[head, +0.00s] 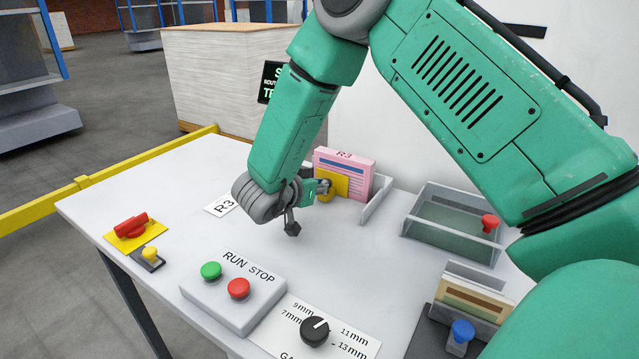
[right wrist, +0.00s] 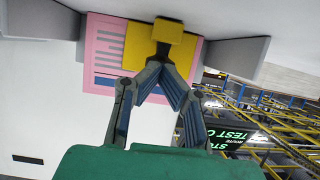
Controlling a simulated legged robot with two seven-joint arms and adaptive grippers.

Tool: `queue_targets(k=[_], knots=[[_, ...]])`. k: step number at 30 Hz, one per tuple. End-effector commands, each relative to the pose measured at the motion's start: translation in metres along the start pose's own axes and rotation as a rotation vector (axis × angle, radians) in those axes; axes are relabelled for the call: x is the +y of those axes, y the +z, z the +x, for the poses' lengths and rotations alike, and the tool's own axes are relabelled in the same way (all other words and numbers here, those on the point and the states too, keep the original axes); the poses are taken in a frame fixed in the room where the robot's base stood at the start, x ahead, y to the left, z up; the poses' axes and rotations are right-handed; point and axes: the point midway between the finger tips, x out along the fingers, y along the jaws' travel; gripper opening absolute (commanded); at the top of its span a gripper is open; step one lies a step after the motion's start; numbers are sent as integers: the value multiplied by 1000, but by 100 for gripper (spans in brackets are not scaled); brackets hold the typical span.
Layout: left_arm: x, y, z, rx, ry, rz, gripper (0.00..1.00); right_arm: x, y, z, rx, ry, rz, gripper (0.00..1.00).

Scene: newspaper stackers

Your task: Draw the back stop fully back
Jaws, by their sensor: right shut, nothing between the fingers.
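A yellow plate (head: 334,184) with a small block-like knob stands upright against the face of a pink R3 bundle (head: 345,165); it is the part that looks most like the back stop. The plate (right wrist: 137,45) and its knob (right wrist: 168,32) also show in the right wrist view. My right gripper (right wrist: 158,72) is shut and empty, its fingertips close below the knob; I cannot tell whether they touch it. In the head view my right gripper (head: 308,193) is beside the plate, partly hiding it. My left gripper is not in view.
Grey guides (head: 377,205) flank the pink bundle. A clear-sided tray (head: 437,238) with a red knob is at right. The white tabletop at left is mostly clear.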

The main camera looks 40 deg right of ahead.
Motion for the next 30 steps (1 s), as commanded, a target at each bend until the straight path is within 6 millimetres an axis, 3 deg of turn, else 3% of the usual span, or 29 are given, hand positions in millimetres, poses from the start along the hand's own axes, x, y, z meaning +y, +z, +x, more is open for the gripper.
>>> queue_targets(k=[1,5,6,9,10,22,30], knots=[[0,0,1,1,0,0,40,3,-4,10,13,13,6,0],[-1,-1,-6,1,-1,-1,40,2,-2,2,11,11,3,0],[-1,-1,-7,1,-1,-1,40,3,0,1,10,12,7,5],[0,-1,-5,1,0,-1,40,4,1,2,8,12,7,40],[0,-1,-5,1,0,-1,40,4,1,1,9,13,6,46],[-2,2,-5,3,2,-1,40,1,0,-21,21,9,2,46],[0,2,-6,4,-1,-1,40,3,0,-66,15,8,5,46]])
